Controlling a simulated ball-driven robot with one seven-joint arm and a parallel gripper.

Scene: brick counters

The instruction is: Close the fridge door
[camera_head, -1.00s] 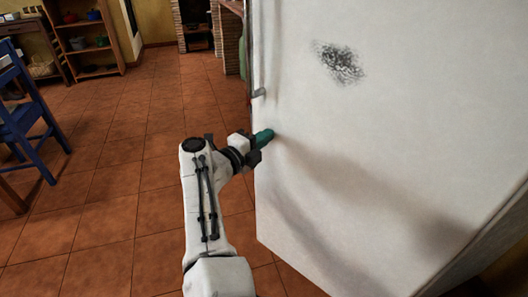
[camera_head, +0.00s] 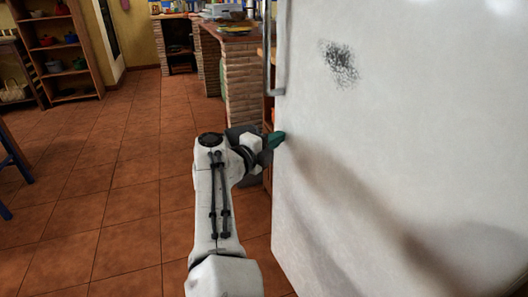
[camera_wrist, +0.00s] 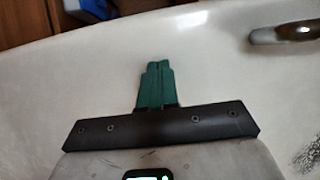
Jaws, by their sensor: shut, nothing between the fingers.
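The white fridge door (camera_head: 400,130) fills the right side of the head view, with a dark smudge on its face. Its metal handle (camera_head: 275,65) runs along the upper left edge. My gripper (camera_head: 278,139) is at the door's left edge below the handle, its green fingers shut and empty. In the wrist view the green fingertips (camera_wrist: 158,68) lie over the white door surface (camera_wrist: 100,90), and part of the handle (camera_wrist: 285,33) shows at upper right. I cannot tell whether the fingertips touch the door.
A brick counter (camera_head: 243,85) stands just left of the door, behind my arm. Wooden shelves (camera_head: 67,50) stand at the far left, and part of a blue chair (camera_head: 12,165) shows at the left edge. The tiled floor (camera_head: 105,150) to the left is open.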

